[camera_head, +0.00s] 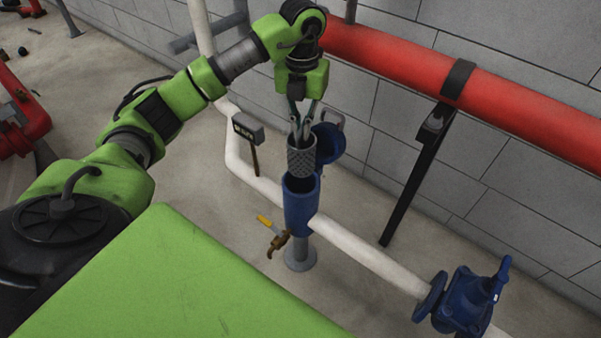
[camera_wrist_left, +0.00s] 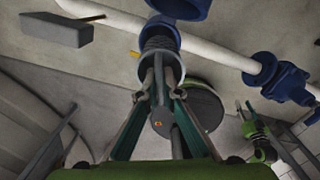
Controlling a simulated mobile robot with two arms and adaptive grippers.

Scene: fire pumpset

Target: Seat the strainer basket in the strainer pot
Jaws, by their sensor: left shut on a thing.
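The grey mesh strainer basket (camera_head: 301,158) hangs upright from my left gripper (camera_head: 300,136), which is shut on its upper part. The blue strainer pot (camera_head: 300,208) stands directly below with its dark mouth open. The basket's lower end is at the pot's mouth, and most of the basket shows above it. In the left wrist view, the basket (camera_wrist_left: 158,44) lines up with the blue pot rim (camera_wrist_left: 160,22); whether its bottom is inside cannot be told. The pot's blue lid (camera_head: 328,143) is swung open behind.
A white pipe (camera_head: 370,250) runs through the pot to a blue valve (camera_head: 463,300). A brass drain valve with a yellow handle (camera_head: 265,221) sits low beside the pot. A grey gauge box (camera_head: 248,127) stands left. A red pipe (camera_head: 400,60) runs along the wall behind.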

